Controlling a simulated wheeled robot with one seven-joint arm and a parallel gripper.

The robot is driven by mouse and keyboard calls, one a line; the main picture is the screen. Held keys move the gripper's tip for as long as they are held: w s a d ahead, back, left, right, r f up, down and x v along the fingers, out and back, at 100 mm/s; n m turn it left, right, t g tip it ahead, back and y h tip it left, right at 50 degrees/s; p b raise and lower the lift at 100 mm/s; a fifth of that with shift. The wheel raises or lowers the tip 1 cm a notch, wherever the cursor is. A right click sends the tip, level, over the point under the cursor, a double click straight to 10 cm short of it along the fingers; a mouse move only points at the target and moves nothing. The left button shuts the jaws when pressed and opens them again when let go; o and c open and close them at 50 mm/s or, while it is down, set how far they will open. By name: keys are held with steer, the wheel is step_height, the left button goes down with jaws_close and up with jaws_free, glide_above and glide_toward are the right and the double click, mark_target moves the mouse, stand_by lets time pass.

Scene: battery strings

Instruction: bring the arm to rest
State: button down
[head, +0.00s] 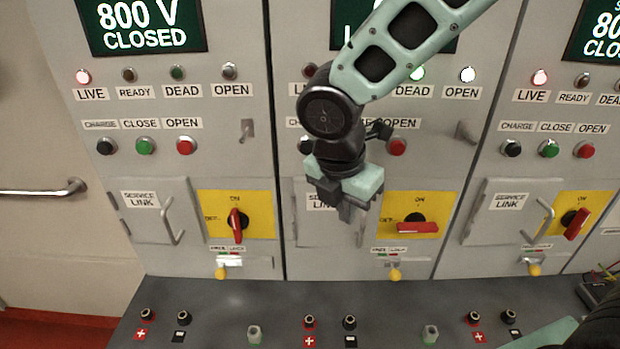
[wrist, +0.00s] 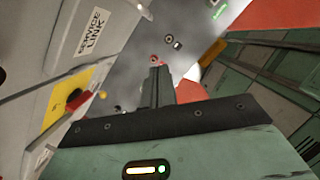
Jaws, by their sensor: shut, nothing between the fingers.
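My gripper (head: 346,211) hangs at the end of my mint-green arm in front of the middle cabinet (head: 298,165) in the head view. It points down and covers part of the middle service link door and the lower part of that cabinet's screen is covered by my arm. In the wrist view my gripper (wrist: 155,78) shows its two dark fingers together, with nothing between them. It appears apart from the panel and holds nothing.
The left cabinet's red switch handle (head: 236,225) is upright; the middle red handle (head: 418,228) lies level. The right red handle (head: 576,224) is tilted. A grey ledge (head: 220,300) with terminals runs below. A wall rail (head: 40,190) is at far left.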

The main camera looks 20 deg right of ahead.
steer(key=s+a+f+m+y+b, duration=0.1)
steer(key=s+a+f+m+b, duration=0.1)
steer(key=s+f+m+b, duration=0.4)
steer(key=s+a+f+m+g+y+b, duration=0.1)
steer(key=s+f+m+y+b, duration=0.1)
steer(key=s+f+m+b, duration=0.4)
steer(key=s+m+b, duration=0.1)
steer(key=s+m, duration=0.4)
steer(key=shift+s+a+f+g, duration=0.15)
steer(key=shift+a+f+g, duration=0.15)
steer(key=shift+a, duration=0.1)
